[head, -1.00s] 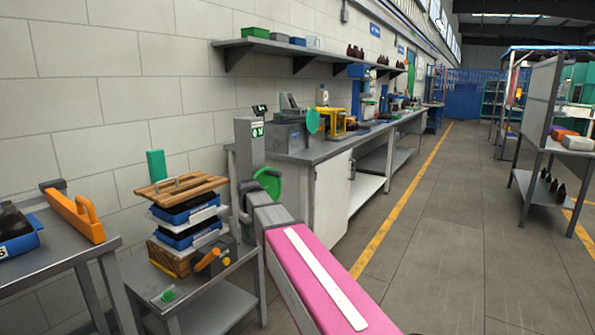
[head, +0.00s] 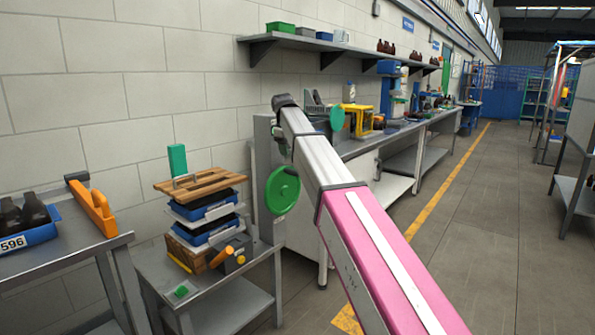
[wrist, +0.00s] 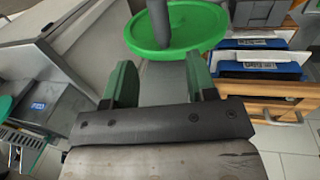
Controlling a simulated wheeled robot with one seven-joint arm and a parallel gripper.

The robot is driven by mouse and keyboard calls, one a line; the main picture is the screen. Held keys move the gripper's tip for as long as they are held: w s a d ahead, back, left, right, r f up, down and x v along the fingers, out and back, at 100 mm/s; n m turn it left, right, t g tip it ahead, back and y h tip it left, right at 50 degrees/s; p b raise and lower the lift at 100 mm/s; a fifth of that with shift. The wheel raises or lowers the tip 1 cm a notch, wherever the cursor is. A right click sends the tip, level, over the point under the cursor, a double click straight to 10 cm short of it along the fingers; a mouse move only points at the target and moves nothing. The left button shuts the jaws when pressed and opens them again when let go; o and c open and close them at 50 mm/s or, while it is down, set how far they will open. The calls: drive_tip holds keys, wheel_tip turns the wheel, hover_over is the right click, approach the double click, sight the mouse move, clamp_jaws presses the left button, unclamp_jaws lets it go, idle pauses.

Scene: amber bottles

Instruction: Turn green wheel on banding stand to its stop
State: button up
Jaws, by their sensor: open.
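In the head view the arm's end is above the wheel, and the fingers are mostly hidden behind the wrist.
Left of the stand, a low table (head: 215,290) carries stacked blue trays (head: 205,207) under a wooden board (head: 198,183). A bench (head: 365,143) with machines runs behind my arm. A table at far left holds an orange tool (head: 92,208).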

sight(292, 170)
drive_tip(key=f, duration=0.3)
drive_tip(key=w+f, duration=0.1)
drive_tip(key=f, duration=0.2)
drive_tip(key=d+f, duration=0.1)
drive_tip(key=f, duration=0.2)
drive_tip(key=shift+w+f, duration=0.25)
drive_tip(key=shift+c, duration=0.3)
clamp_jaws()
